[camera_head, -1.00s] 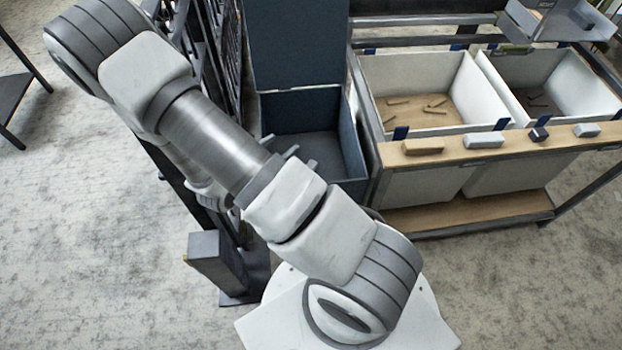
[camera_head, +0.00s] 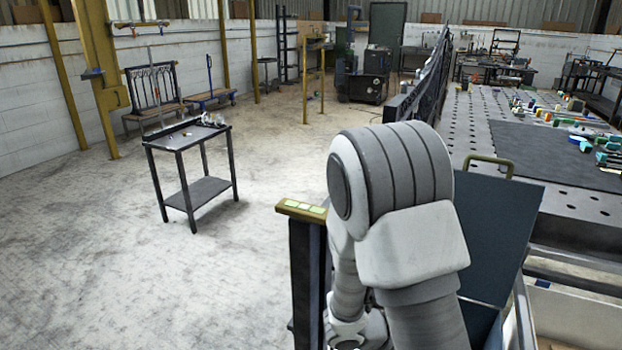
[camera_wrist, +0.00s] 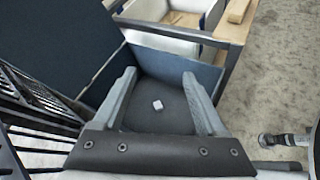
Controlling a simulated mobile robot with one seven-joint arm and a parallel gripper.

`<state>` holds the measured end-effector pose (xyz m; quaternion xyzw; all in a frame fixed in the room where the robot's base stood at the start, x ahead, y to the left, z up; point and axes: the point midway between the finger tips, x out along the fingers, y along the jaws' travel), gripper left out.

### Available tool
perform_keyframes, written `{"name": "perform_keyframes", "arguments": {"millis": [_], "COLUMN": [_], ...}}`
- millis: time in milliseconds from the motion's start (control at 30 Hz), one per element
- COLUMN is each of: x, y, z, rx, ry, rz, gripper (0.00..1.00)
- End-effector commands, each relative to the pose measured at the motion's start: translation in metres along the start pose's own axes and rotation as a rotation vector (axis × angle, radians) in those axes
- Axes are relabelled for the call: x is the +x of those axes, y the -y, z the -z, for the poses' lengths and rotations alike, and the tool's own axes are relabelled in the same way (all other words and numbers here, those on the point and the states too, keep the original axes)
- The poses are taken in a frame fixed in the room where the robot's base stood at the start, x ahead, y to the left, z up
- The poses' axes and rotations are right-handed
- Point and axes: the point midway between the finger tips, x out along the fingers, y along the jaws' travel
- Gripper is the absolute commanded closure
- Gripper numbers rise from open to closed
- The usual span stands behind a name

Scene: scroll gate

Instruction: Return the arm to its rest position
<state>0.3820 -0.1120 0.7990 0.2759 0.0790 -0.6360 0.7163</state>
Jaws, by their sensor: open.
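My gripper (camera_wrist: 159,76) is open in the wrist view, its two grey fingers spread wide with nothing between them. It points down over a dark blue-grey bin (camera_wrist: 215,76). A small white block (camera_wrist: 157,104) lies on the bin's dark floor, seen through the gap between the fingers and apart from them. In the head view my arm (camera_head: 395,180) is bent at the lower middle, and its upper link fills much of the front. My gripper cannot be made out there.
A dark slatted gate (camera_wrist: 38,95) stands close at the left of the wrist view. A post (camera_head: 306,270) with a lit yellow-green top stands beside my arm. A perforated table (camera_head: 480,140) with many small parts is at right. Open floor (camera_head: 120,260) lies left, around a small table (camera_head: 190,138).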

Motion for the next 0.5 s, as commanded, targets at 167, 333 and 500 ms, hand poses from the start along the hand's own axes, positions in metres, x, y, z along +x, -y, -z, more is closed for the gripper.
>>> {"name": "perform_keyframes", "arguments": {"millis": [167,333,500], "x": [-0.017,-0.034,-0.054], "y": [0.009,0.021,0.032], "z": [-0.035,-0.060,-0.080], "rx": [0.207,0.393,0.577], "ry": [-0.050,-0.110,-0.187], "rz": [0.112,0.216,0.313], "gripper": [0.26,0.26,0.26]}}
